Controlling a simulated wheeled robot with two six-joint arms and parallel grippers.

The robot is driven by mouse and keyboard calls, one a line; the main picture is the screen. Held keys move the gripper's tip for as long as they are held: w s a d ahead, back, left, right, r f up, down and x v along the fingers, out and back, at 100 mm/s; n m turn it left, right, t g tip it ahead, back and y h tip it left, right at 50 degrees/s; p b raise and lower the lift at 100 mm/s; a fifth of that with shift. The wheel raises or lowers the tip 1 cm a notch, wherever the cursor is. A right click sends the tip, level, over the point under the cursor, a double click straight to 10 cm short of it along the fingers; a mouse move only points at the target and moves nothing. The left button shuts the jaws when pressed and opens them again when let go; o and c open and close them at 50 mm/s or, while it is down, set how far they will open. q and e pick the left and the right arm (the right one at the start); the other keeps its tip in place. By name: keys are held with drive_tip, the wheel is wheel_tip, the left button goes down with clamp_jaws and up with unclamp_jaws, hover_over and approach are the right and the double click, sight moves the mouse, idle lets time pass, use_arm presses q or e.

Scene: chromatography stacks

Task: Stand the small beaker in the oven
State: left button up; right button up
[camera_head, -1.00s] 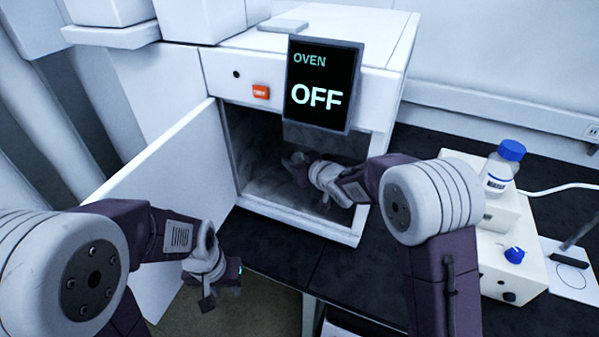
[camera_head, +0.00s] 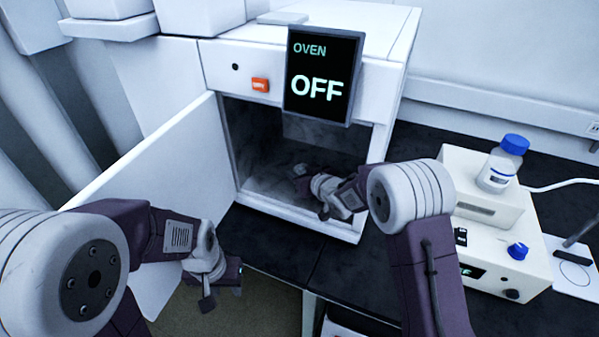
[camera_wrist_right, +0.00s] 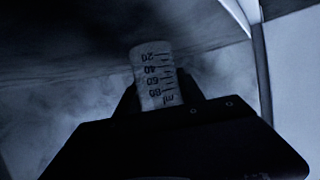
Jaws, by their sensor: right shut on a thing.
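The oven (camera_head: 222,72) stands with its door (camera_head: 165,195) swung open to the left, and its display reads OFF. My right gripper (camera_head: 303,178) reaches inside the oven chamber, low near its floor. In the right wrist view, my right gripper (camera_wrist_right: 160,98) is shut on the small beaker (camera_wrist_right: 154,72), a pale cylinder with a printed ml scale. Whether the beaker touches the oven floor cannot be told.
Black bench (camera_head: 290,245) in front of the oven is clear.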

drive_tip(key=o, duration=1.4)
drive_tip(key=shift+f, duration=0.2)
drive_tip(key=shift+o, duration=0.2)
drive_tip(key=shift+r+p, duration=0.3)
drive_tip(key=shift+r, duration=0.15)
drive_tip(key=v, duration=0.7)
drive_tip(key=shift+s+d+f, duration=0.1)
drive_tip(key=shift+s+f, duration=0.05)
drive_tip(key=shift+s, duration=0.1)
